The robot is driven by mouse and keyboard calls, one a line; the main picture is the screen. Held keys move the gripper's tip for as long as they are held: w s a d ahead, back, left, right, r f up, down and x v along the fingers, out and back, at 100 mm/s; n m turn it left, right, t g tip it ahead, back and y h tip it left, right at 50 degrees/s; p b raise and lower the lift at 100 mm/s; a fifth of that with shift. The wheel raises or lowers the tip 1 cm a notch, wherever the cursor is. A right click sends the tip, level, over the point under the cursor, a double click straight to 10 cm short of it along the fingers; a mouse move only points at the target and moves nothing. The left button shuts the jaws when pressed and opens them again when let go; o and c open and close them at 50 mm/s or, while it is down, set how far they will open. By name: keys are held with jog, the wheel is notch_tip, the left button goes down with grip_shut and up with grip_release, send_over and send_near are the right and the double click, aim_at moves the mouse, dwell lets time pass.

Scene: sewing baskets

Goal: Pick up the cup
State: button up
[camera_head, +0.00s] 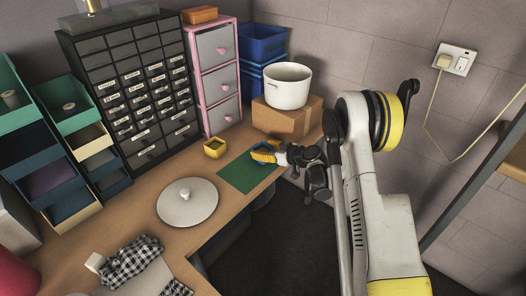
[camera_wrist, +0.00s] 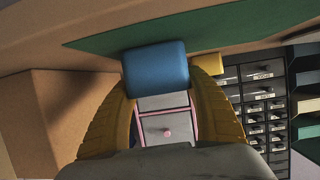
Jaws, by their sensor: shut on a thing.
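A small blue cup (camera_wrist: 156,70) sits between the two yellow fingers of my gripper (camera_wrist: 160,88) in the wrist view. The fingers press on its opposite sides, so the gripper is shut on it. In the head view my gripper (camera_head: 265,153) is over the right part of the green mat (camera_head: 240,176), and its yellow fingers hide most of the blue cup (camera_head: 259,161). I cannot tell whether the cup touches the mat.
A yellow square container (camera_head: 214,148) stands left of the mat. A cardboard box (camera_head: 287,120) bearing a white pot (camera_head: 287,87) is behind my gripper. A black drawer cabinet (camera_head: 135,90) and a pink drawer unit (camera_head: 213,75) stand at the back. A round white lid (camera_head: 187,208) lies in front.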

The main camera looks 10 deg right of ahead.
jog(key=shift+r+p, duration=1.15)
jog(key=shift+r, duration=0.9)
jog(key=s+d+r+p, duration=0.4)
jog(key=s+d+r, duration=0.1)
jog(key=d, duration=0.5)
jog(key=shift+d+r, duration=0.25)
jog(key=shift+r, duration=0.6)
